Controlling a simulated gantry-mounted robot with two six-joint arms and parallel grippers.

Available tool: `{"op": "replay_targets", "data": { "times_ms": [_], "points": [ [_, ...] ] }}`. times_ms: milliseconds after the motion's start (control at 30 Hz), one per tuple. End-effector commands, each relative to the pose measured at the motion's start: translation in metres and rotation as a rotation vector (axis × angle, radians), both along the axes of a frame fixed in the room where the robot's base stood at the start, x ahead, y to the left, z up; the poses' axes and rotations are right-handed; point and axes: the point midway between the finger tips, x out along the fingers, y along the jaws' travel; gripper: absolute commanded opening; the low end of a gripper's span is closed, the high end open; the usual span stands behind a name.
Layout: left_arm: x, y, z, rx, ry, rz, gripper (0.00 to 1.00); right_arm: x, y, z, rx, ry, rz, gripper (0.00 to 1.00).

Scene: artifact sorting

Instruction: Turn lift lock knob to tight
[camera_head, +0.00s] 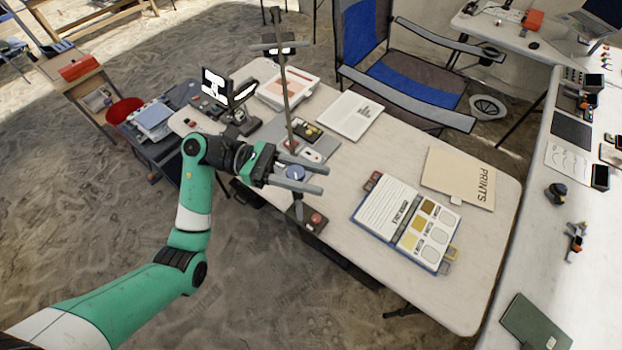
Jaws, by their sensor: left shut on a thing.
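My left gripper (318,180) reaches in from the left over the near edge of the white table. My right gripper is not in view.
A dark box with a red button (315,218) sits at the table's near edge, just below the gripper. An open binder (385,214) and a PRINTS folder (458,178) lie to the right. A small screen (214,84) stands at the back left.

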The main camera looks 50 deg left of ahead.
Motion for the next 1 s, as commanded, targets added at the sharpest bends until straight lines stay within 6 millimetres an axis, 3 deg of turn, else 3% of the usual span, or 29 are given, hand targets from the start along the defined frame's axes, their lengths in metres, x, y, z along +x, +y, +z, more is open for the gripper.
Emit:
{"op": "replay_targets", "data": {
  "times_ms": [467,500,633,1000],
  "points": [
    [-0.0006,-0.0006,0.0007,-0.001,0.0,-0.018,0.0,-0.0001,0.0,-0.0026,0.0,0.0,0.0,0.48],
    [-0.0006,-0.0006,0.0007,-0.001,0.0,-0.017,0.48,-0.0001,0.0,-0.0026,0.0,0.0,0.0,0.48],
    [-0.0004,-0.0005,0.0005,-0.001,0.0,-0.017,0.71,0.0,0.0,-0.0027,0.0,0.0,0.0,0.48],
    [-0.0025,0.0056,-0.0002,-0.001,0.0,-0.013,0.71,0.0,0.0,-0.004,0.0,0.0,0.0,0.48]
  ]
}}
